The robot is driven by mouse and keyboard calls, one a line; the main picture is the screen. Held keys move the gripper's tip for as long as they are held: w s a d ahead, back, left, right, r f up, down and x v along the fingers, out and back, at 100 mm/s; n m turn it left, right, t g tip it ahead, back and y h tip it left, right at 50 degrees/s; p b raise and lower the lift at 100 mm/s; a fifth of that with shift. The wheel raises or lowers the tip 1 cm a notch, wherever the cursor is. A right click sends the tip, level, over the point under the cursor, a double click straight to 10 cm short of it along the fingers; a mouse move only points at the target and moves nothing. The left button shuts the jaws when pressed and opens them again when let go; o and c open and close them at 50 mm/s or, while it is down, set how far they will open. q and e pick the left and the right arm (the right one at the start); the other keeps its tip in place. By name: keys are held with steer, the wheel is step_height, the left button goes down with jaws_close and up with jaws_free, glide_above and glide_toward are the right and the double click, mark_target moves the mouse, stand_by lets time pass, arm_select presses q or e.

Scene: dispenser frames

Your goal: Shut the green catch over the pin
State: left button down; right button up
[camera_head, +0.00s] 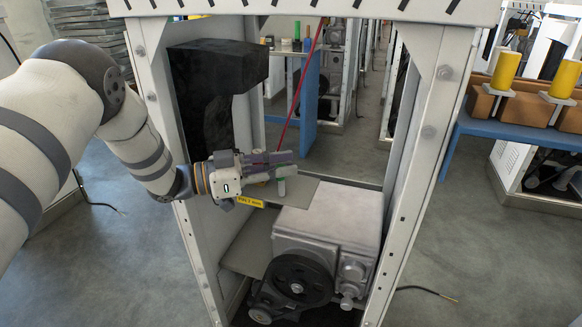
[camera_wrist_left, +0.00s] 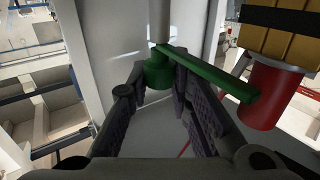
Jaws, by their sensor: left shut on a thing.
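The green catch (camera_wrist_left: 215,76) shows in the left wrist view as a round hub with a straight bar reaching right and toward the camera. A grey rod (camera_wrist_left: 160,22) stands on the hub. My left gripper (camera_wrist_left: 159,78) has its fingers on either side of the hub and is shut on the catch; the bar passes across the right finger. My right gripper is not in view.
A grey machine with a black wheel (camera_head: 297,281) is below. A black block (camera_head: 218,67) hangs at left. A thin red line (camera_head: 302,85) slants down near the gripper.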

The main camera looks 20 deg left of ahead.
arm_select(q)
steer(key=shift+m+g+h, duration=0.3)
steer(key=shift+g, duration=0.1)
steer(key=c, duration=1.4)
jaws_free()
steer(key=shift+c, duration=0.2)
steer(key=v, duration=1.2)
steer(key=shift+c, duration=0.2)
